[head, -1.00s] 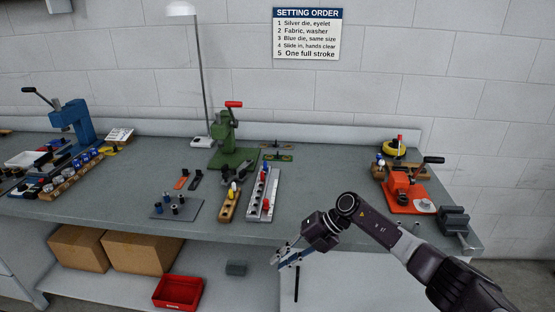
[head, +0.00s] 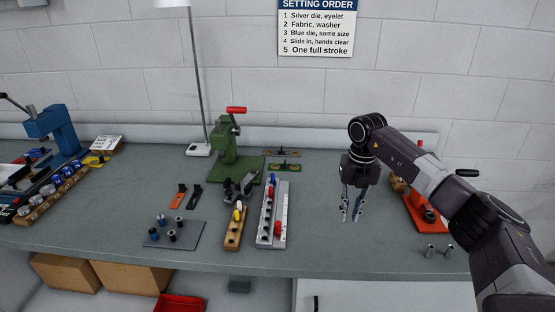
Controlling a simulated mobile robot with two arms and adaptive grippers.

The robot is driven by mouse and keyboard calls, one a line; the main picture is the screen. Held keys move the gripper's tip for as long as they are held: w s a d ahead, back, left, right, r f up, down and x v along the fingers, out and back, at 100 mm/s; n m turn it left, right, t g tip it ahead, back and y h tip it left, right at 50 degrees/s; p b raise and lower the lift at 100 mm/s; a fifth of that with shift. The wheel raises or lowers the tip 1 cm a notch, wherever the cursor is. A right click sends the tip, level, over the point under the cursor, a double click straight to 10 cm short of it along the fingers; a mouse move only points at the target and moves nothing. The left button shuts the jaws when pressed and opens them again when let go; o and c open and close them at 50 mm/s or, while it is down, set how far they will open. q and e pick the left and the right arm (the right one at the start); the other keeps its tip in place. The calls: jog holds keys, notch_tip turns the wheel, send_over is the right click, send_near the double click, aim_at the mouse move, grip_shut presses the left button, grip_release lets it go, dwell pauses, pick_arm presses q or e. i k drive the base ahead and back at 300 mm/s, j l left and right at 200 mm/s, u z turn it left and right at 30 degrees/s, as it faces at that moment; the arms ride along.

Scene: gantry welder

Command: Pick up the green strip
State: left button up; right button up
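A thin green strip (head: 284,167) lies flat on the bench, right of the green press. A similar brown-grey strip (head: 282,153) lies just behind it. My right gripper (head: 352,218) points down over the bench, to the right of and nearer than the green strip, clear of it. Its two fingers stand apart with nothing between them. My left gripper is not in the picture.
The green press (head: 232,150) with a red handle stands left of the strips. A grey rack (head: 281,225) and a wooden block (head: 234,228) stand in front. An orange press (head: 419,213) is partly behind my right arm. Bare bench lies between rack and gripper.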

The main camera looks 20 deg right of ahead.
aim_at(282, 168)
jog(key=i, duration=1.45)
